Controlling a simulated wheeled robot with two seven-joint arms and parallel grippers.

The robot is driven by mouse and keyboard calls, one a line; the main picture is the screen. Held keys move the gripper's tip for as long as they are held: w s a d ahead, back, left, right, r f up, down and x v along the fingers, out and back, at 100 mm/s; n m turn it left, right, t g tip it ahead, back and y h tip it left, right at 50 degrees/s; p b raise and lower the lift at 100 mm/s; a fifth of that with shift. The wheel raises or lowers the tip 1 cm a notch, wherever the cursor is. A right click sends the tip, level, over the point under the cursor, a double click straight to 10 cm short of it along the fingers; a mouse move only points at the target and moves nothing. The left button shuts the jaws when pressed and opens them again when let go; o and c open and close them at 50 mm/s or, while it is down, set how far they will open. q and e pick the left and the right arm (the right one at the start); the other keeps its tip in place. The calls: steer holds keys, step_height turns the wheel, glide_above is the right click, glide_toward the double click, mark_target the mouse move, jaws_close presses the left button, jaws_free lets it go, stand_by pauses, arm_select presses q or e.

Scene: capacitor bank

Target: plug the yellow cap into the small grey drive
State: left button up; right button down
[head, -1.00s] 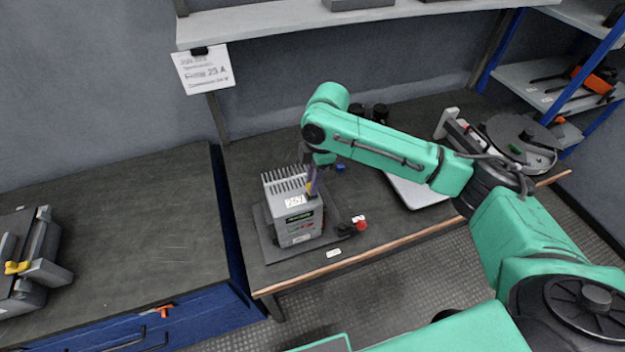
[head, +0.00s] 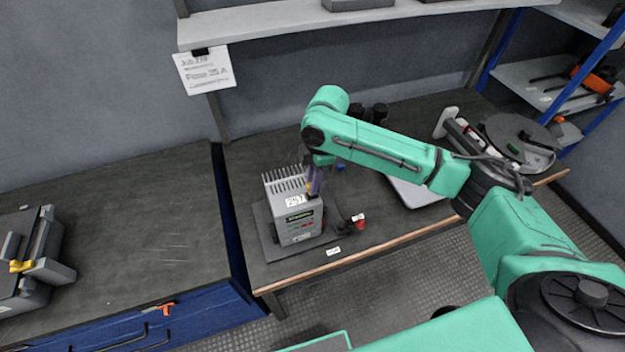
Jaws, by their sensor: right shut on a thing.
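The small grey drive (head: 298,222) stands upright on a dark mat on the workbench, with heat-sink fins at its back and a white label on top. My right gripper (head: 312,188) points down at the drive's top right edge. It is shut on the yellow cap (head: 309,188), of which only a small yellow patch shows between the fingers. The cap is at or just above the drive's top; I cannot tell whether it touches or sits in a socket. My left gripper is not in view.
A red-topped part (head: 358,218) and a small white tag (head: 333,251) lie right of the drive. A pale flat plate (head: 418,192) and a round dark disc (head: 520,135) are further right. A grey vise (head: 35,260) stands on the left bench (head: 130,220), which is mostly clear.

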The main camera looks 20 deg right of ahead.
steer(key=shift+f, duration=0.5)
steer(key=c, duration=0.7)
jaws_free()
steer(key=r, duration=0.4)
steer(key=d+r+b, duration=0.1)
steer(key=r, duration=0.4)
steer(key=d+r+b, duration=0.1)
steer(key=r, duration=0.4)
steer(key=shift+w+r, duration=0.1)
steer(key=shift+r, duration=0.1)
steer(key=shift+f, duration=0.1)
